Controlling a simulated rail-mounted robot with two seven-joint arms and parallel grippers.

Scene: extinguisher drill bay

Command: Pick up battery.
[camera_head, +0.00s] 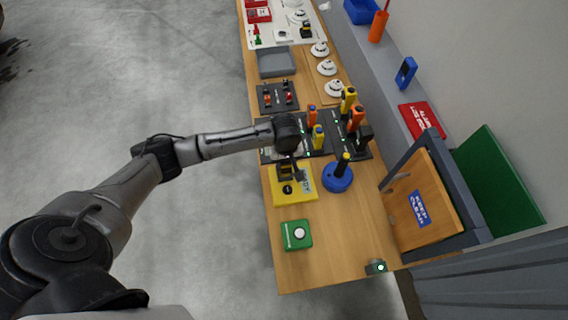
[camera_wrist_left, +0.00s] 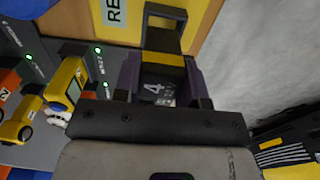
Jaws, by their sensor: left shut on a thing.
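The battery (camera_wrist_left: 163,88), dark with a yellow band and a white "4", sits between the fingers of my left gripper (camera_wrist_left: 160,68) in the left wrist view. The gripper is shut on it. In the head view, my left gripper (camera_head: 291,162) is over the upper edge of a yellow board (camera_head: 305,190), and the battery is small and dark there. I cannot tell whether the battery touches the board. My right gripper is not in view.
Several yellow and orange tools stand on a black charging strip (camera_head: 345,146) with green lights beside the gripper. A blue round base (camera_head: 338,182) with an upright handle is to the right. A green box (camera_head: 296,235) is nearer.

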